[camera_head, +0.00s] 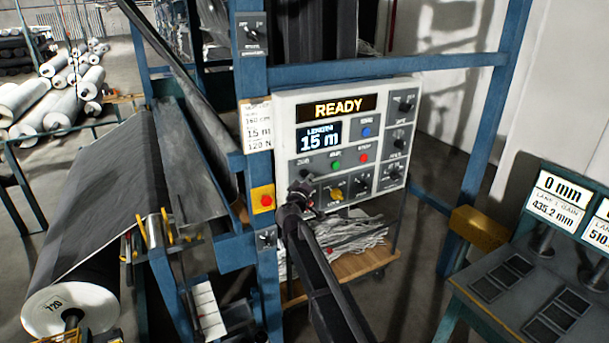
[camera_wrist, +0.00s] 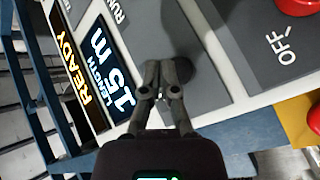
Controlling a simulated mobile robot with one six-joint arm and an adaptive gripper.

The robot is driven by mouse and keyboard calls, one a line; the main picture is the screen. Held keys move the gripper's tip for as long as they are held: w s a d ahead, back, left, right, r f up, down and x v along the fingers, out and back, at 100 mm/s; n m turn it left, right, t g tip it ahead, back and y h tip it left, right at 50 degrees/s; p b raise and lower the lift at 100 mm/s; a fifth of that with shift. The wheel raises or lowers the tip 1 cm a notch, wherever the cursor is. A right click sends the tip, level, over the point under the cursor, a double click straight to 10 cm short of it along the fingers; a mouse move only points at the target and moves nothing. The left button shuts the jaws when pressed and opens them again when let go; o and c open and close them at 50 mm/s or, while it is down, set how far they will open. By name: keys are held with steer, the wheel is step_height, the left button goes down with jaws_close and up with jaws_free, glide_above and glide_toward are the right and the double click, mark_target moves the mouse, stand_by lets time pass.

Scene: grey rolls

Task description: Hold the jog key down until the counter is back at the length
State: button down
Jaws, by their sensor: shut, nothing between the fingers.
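The control panel (camera_head: 330,178) has a lit sign reading READY (camera_head: 338,108) and a counter (camera_head: 319,137) reading LENGTH 15 m. The counter also shows in the wrist view (camera_wrist: 108,68). A small label that seems to read JOG (camera_head: 303,161) is left of the green RUN button (camera_head: 336,166). The jog key itself is not clearly seen, with my gripper in front of that area. My gripper (camera_head: 303,188) is shut and empty at the panel's lower left. In the wrist view its fingertips (camera_wrist: 160,66) point at the grey panel face over a dark patch; I cannot tell whether they touch.
A red STOP button (camera_head: 364,158) and a blue button (camera_head: 366,132) sit on the panel. A red button on a yellow box (camera_head: 263,198) is on the blue post. A card (camera_head: 258,127) beside the panel also reads 15 m. A grey web (camera_head: 105,185) runs to a roll at left.

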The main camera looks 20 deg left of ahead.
steer(key=shift+s+d, duration=1.45)
steer(key=shift+d, duration=0.2)
steer(key=s+d+f+m+g+h+b, duration=0.1)
steer(key=d+f+m+g+h, duration=0.3)
steer(key=d, duration=0.7)
steer(key=s+d+f+m+g+h+b, duration=0.15)
steer(key=d+f, duration=0.35)
steer(key=d, duration=0.6)
steer(key=s+d+f+m+g+h, duration=0.1)
steer(key=d+f+m+g+h, duration=0.3)
steer(key=d, duration=0.7)
steer(key=s+d+f+g+y+b, duration=0.1)
steer(key=s+d+f+g+y, duration=0.1)
steer(key=s, duration=0.5)
steer(key=s+d+f+g+y+b, duration=0.1)
steer(key=s+d+f+g+y, duration=0.2)
steer(key=s+d+f, duration=0.3)
steer(key=s+d+f+m+g+y+b, duration=0.1)
steer(key=s+d+f+g+y, duration=0.2)
steer(key=s+d, duration=0.3)
steer(key=s+f+g, duration=0.1)
steer(key=s, duration=0.2)
steer(key=shift+f, duration=0.25)
